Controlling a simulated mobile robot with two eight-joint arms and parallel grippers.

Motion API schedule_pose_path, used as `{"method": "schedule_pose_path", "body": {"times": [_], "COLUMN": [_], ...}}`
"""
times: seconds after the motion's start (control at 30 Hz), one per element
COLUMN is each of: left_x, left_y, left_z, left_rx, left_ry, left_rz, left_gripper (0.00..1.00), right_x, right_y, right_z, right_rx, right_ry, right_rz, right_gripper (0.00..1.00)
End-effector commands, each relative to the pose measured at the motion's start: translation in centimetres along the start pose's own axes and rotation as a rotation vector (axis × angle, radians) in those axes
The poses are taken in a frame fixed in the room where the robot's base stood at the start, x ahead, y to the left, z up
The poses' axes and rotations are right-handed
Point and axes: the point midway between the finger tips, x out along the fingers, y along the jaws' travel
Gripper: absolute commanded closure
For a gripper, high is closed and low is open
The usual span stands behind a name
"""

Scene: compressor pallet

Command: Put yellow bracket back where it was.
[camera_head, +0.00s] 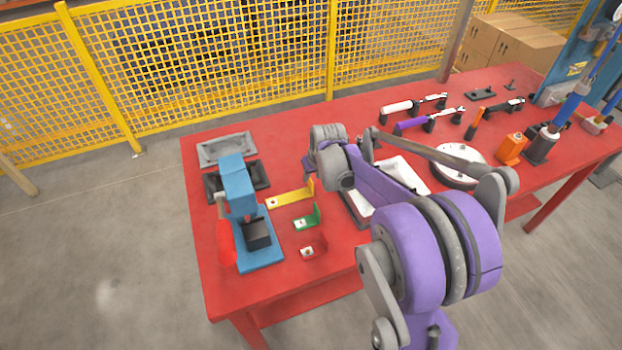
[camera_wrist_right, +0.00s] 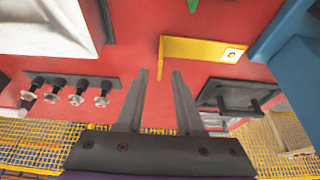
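The yellow bracket (camera_head: 288,198) lies on the red table between the blue press and my right gripper, with its bent end upright at the right. In the right wrist view the yellow bracket (camera_wrist_right: 200,50) is just ahead of the fingers, and its bent end appears between the fingertips. My right gripper (camera_head: 308,168) is above the table beside that end; in the wrist view the right gripper (camera_wrist_right: 160,72) is open. I cannot tell whether a finger touches the bracket; no grip on it shows. My left gripper is out of view.
A green bracket (camera_head: 307,222) and a red bracket (camera_head: 312,250) lie nearer the front. The blue press (camera_head: 262,257) stands at left, a black tray (camera_head: 262,170) behind it.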

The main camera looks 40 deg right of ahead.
Motion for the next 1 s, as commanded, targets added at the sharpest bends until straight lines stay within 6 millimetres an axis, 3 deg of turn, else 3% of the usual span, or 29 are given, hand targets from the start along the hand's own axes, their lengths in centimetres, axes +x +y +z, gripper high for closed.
{"method": "schedule_pose_path", "body": {"times": [0.1, 0.3, 0.57, 0.67, 0.77, 1.0], "left_x": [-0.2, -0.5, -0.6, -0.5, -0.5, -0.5], "left_y": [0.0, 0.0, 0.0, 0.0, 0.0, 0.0], "left_z": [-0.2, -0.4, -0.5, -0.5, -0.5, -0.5], "left_rx": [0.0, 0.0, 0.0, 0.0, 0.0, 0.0], "left_ry": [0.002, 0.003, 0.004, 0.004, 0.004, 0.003], "left_rz": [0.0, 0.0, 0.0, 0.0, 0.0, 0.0], "left_gripper": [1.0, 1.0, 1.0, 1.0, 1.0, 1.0], "right_x": [-2.9, -6.3, -7.8, -8.4, -9.6, -12.7], "right_y": [0.0, 0.0, -0.1, -1.1, -3.6, -10.6], "right_z": [0.0, 0.0, 0.1, 0.9, 3.4, 14.3], "right_rx": [0.0, 0.0, -0.001, -0.012, -0.038, -0.135], "right_ry": [0.0, 0.0, 0.0, 0.002, 0.007, 0.035], "right_rz": [0.0, 0.0, 0.0, -0.004, -0.014, -0.054], "right_gripper": [0.64, 0.64, 0.64, 0.64, 0.64, 0.64]}}
